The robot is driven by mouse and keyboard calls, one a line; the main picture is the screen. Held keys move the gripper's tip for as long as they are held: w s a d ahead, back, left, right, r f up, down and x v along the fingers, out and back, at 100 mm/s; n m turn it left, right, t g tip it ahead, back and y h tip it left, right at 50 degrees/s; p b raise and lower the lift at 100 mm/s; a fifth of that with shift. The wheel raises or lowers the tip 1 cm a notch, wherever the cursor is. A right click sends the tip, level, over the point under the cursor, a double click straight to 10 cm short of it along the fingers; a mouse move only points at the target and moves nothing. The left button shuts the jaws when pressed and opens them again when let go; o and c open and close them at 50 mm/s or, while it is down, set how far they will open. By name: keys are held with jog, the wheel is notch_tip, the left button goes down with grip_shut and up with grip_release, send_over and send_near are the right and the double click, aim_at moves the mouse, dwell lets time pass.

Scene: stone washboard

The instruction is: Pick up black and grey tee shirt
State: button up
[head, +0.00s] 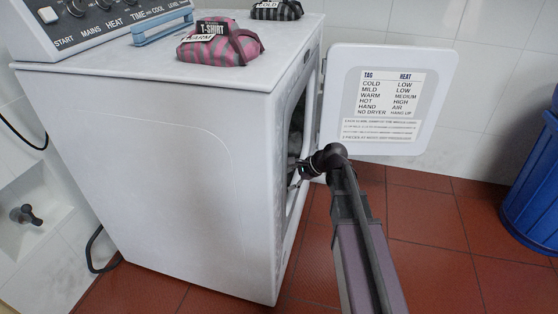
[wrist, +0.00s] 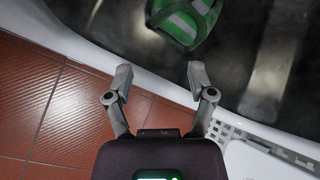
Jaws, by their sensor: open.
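A black and grey striped tee shirt (head: 277,10) lies folded on top of the white dryer at the back, with a white and black tag on it that reads "COLD". My gripper (head: 297,177) is at the dryer's open door hole, low and well away from that shirt. In the wrist view my gripper (wrist: 158,80) is open, with nothing between its fingers. A green and white striped cloth (wrist: 186,20) lies inside the drum just past the fingertips.
The dryer (head: 170,170) has its door (head: 440,75) swung open to the right. A pink and grey tee shirt (head: 218,45) and a light blue handle-like item (head: 160,28) are on its top. A blue bin (head: 533,185) stands at the right. The red tiled floor (head: 430,225) between is clear.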

jog(key=s+d+r+n+g+h+p, duration=0.1)
jog(key=s+d+n+h+p, duration=0.2)
jog(key=s+n, duration=0.4)
jog(key=s+d+r+n+g+h+p, duration=0.2)
jog(key=s+d+n+h+p, duration=0.2)
jog(key=s+n, duration=0.3)
jog(key=s+h, duration=0.1)
jog(key=s, duration=0.2)
jog(key=shift+s+d+r+n+p, duration=0.15)
jog(key=shift+d+r+n+p, duration=0.1)
jog(key=shift+n+p, duration=0.05)
jog(key=shift+c, duration=0.2)
